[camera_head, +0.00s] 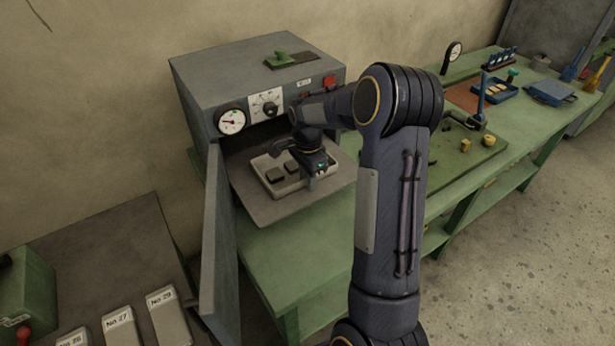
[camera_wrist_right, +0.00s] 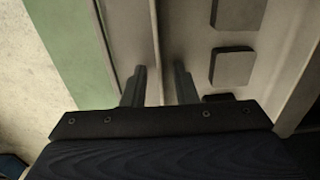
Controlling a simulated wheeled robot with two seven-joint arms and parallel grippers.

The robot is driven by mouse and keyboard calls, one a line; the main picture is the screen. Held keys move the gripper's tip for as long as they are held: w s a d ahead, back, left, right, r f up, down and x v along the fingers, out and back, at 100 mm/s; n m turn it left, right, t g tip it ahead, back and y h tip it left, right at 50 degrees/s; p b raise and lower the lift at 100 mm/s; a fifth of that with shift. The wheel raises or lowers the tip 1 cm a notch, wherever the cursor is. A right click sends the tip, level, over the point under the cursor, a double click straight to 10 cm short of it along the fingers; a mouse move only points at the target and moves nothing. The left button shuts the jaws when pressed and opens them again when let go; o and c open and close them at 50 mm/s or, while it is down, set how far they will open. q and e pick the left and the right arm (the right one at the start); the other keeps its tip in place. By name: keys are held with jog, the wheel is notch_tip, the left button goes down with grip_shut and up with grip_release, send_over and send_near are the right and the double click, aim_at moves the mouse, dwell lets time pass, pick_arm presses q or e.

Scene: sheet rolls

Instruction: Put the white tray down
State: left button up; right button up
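The white tray (camera_head: 287,190) sits flat on the grey plate (camera_head: 262,211) at the mouth of the open oven (camera_head: 210,75). Dark blocks lie in the tray, and two show clearly: one block (camera_head: 274,175) and another block (camera_head: 291,167). My right gripper (camera_head: 319,170) is at the tray's right end. In the right wrist view, its two fingers (camera_wrist_right: 159,88) straddle the tray wall (camera_wrist_right: 156,35), with a gap on both sides, so it looks open. The fingertips are partly hidden in the head view. My left gripper is not in view.
The oven door (camera_head: 215,240) stands open at the left. A green bench (camera_head: 300,250) runs under the oven to the right, with small tools and a blue tray (camera_head: 497,91). My right arm hides part of the bench.

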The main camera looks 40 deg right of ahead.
notch_tip(320, 180, up, 12)
jog(key=s+a+r+n+t+y, duration=0.25)
jog(key=s+a+r+n, duration=0.25)
jog(key=s+a+n, duration=0.45)
jog(key=s+a+f+n+t, duration=0.1)
jog(key=s+a+f+n, duration=0.1)
jog(key=s+a+n, duration=0.2)
jog(key=s+a+f+n+t+y, duration=0.1)
jog(key=s+a+f+n+t, duration=0.1)
jog(key=s+a, duration=0.4)
jog(key=s+f+n, duration=0.1)
jog(key=s+n, duration=0.1)
jog(key=s, duration=0.2)
jog(key=shift+s+a+f, duration=0.15)
jog(key=shift+s+a, duration=0.05)
jog(key=shift+s, duration=0.05)
jog(key=shift+d, duration=0.1)
